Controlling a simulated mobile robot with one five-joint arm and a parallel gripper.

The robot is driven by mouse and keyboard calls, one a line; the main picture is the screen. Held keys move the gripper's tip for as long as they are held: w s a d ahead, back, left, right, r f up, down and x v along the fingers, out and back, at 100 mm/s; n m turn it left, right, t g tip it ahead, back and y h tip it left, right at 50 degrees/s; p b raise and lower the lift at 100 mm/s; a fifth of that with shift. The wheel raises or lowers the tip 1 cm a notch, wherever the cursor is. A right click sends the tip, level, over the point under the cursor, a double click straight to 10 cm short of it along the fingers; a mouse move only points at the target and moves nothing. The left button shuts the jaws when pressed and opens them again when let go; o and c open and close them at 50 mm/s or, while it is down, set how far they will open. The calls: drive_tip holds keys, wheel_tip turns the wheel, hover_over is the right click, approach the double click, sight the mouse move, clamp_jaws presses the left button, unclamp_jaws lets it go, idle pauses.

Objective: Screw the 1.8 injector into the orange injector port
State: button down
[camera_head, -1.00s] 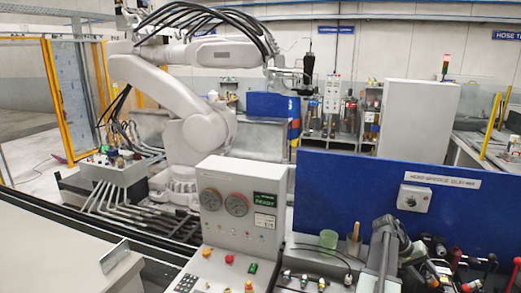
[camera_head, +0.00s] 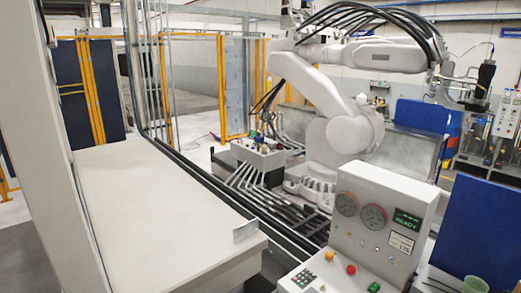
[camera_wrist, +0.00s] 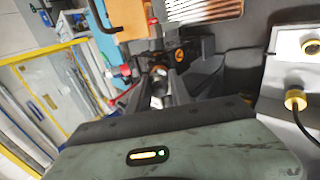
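In the wrist view, the dark fingers of my gripper (camera_wrist: 159,92) reach away from a grey-green housing. A small shiny metallic piece (camera_wrist: 158,86) shows between them. It is too small and blurred to name as the 1.8 injector, and I cannot tell whether the fingers grip it. An orange block (camera_wrist: 127,14) is beyond the fingers at the top; I cannot tell whether it belongs to the orange injector port. My gripper is not in the head view. I cannot make out the injector or the port in the head view.
In the head view, a grey control console (camera_head: 378,222) with gauges and buttons stands at lower right, beside a blue panel (camera_head: 480,230). A long pale bench (camera_head: 150,215) fills the left. A large industrial robot (camera_head: 340,110) stands behind. A brass-coloured knob (camera_wrist: 295,100) with a black cable shows in the wrist view.

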idle(0.4)
drive_tip(key=m, duration=0.3)
drive_tip(key=shift+m, duration=0.4)
drive_tip(key=m, duration=0.8)
drive_tip(key=m, duration=0.5)
drive_tip(key=shift+m, duration=0.4)
drive_tip(key=m, duration=0.5)
drive_tip(key=shift+m, duration=0.7)
